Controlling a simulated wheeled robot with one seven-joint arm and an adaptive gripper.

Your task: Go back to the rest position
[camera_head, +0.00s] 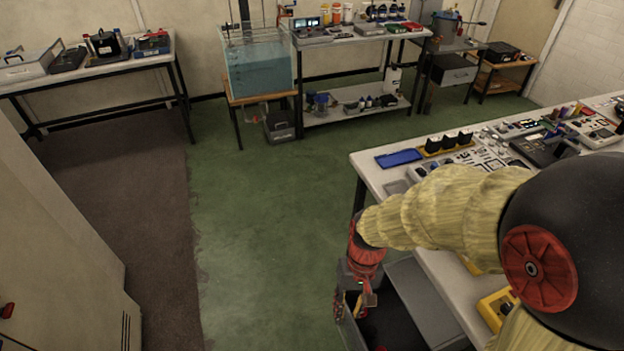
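My arm, with ribbed yellow sleeves and a black joint, reaches in from the right and bends down at its end. My gripper (352,308) points down beside the front edge of the right-hand workbench (372,178). It is over or in front of a dark open box-like space (392,328) with grey sides. The fingers are small and partly overlap in this view, so I cannot tell whether they are open or shut. I see no held object clearly. No sealed cylinder can be made out.
The workbench carries a blue tray (399,158), black-topped items (450,141) and several instruments. A water tank (258,68) on a wooden stand, a shelf table (350,92) and a left table (95,70) line the back wall. A pale cabinet (60,235) stands left. The green floor (275,200) is clear.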

